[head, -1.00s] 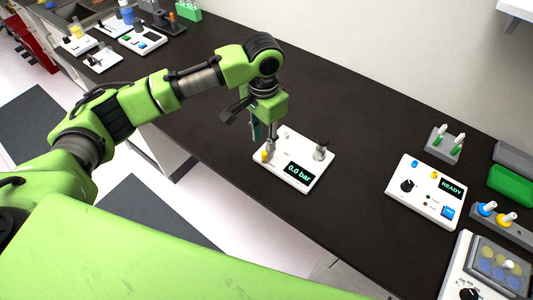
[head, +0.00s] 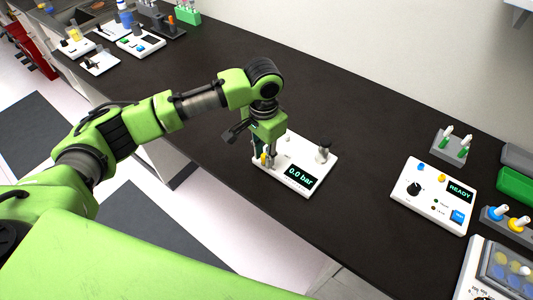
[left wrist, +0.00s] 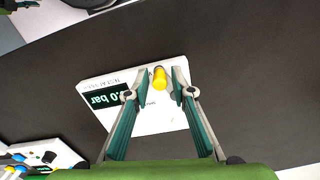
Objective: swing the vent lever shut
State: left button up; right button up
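A white pressure unit (head: 313,160) sits on the dark bench, its display (head: 301,177) reading 0.0 bar. A yellow-tipped part, apparently the vent lever (head: 263,158), stands at its left corner. It also shows in the left wrist view (left wrist: 160,78). My left gripper (head: 262,161) points down over that corner. In the left wrist view its fingers (left wrist: 162,80) are open, one on each side of the yellow tip, with small gaps showing. The lever's lower part is hard to see. My right gripper is not in view.
A dark-topped metal post (head: 324,150) rises from the unit's right side. A white READY device (head: 433,194) and a grey rack (head: 452,146) stand to the right. More instruments stand at the bench's far left. The bench between is clear.

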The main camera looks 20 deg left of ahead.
pick_arm(q)
grip_shut()
jog(key=shift+d+r+n+p, duration=0.2)
jog(key=shift+n+p, duration=0.1)
jog(key=shift+p, duration=0.3)
jog(key=n+p, duration=0.2)
jog(key=p, duration=0.1)
jog(key=shift+w+d, duration=0.1)
jog(key=shift+d, duration=0.3)
jog(key=shift+d+f+n+p, duration=0.1)
jog(key=shift+n+p, duration=0.3)
jog(key=shift+p, duration=0.05)
